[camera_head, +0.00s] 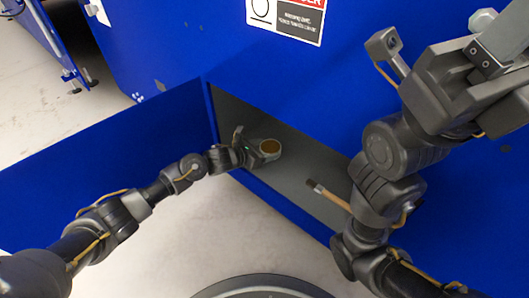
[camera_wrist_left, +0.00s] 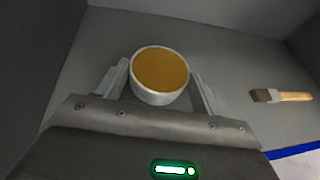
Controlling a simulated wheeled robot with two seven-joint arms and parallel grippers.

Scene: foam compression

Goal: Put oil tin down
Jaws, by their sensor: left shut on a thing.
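The oil tin (camera_head: 270,147) is a small round container with a pale wall and amber oil on top. It is inside the blue machine's open grey compartment. My left gripper (camera_head: 262,153) reaches in from the left and is shut on the tin. In the left wrist view the tin (camera_wrist_left: 160,76) sits upright between the two fingers of my left gripper (camera_wrist_left: 160,92). The tin's base is hidden, so I cannot tell whether it touches the compartment floor. My right gripper (camera_head: 500,75) is raised at the upper right, in front of the machine; its fingertips are not clear.
A brush with a wooden handle (camera_head: 330,196) lies on the compartment floor (camera_head: 300,170), right of the tin; it also shows in the left wrist view (camera_wrist_left: 282,96). A blue door (camera_head: 110,165) stands open at left. Bare floor shows between tin and brush.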

